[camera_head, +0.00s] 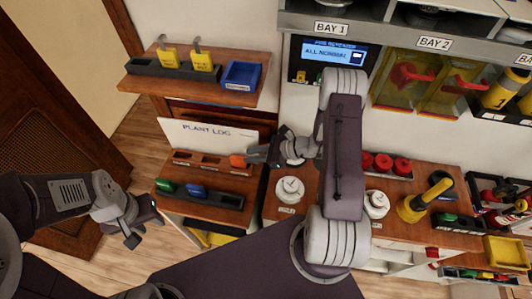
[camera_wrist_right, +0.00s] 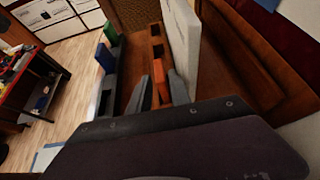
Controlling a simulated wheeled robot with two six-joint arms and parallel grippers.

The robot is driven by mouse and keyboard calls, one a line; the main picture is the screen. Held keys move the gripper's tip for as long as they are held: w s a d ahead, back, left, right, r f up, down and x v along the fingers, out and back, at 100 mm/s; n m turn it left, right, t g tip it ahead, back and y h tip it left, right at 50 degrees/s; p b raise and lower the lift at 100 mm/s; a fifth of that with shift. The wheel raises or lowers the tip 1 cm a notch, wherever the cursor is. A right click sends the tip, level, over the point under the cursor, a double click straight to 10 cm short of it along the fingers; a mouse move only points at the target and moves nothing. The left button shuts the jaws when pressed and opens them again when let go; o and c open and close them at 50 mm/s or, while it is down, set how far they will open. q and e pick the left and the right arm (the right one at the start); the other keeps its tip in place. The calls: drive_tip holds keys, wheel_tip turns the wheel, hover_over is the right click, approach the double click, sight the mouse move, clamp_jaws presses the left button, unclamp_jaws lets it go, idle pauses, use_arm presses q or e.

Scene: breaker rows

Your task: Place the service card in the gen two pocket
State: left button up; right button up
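An orange card (camera_head: 238,160) is between the fingers of my right gripper (camera_head: 250,158). It also shows upright between the fingers in the right wrist view (camera_wrist_right: 162,80). The card is at the right end of a wooden rack (camera_head: 208,170) with a row of pockets, in front of the white plant log board (camera_head: 205,133). I cannot tell whether its lower edge is inside a pocket. A green card (camera_head: 166,187) and a blue card (camera_head: 196,191) stand in a dark holder nearer me. My left gripper (camera_head: 146,226) is empty, fingers apart, left of the rack's shelf.
A wall shelf above holds yellow tags (camera_head: 169,57) and a blue bin (camera_head: 241,75). Right of the rack are a round white gauge (camera_head: 289,190), red knobs (camera_head: 384,163) and a yellow tool (camera_head: 424,200). Bare floor lies at the left.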

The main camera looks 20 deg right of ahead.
drive_tip(key=v, duration=0.8)
drive_tip(key=s+a+r+n+g+h+b, duration=0.1)
drive_tip(key=s+n+h, duration=0.4)
drive_tip(key=n, duration=0.7)
drive_tip(key=s+a+r+n+g+h+b, duration=0.2)
drive_tip(key=s+n, duration=0.5)
drive_tip(key=n, duration=0.5)
drive_tip(key=shift+a+n+g+h, duration=0.3)
drive_tip(key=shift+a+g+h, duration=0.35)
drive_tip(key=shift+g+h, duration=0.75)
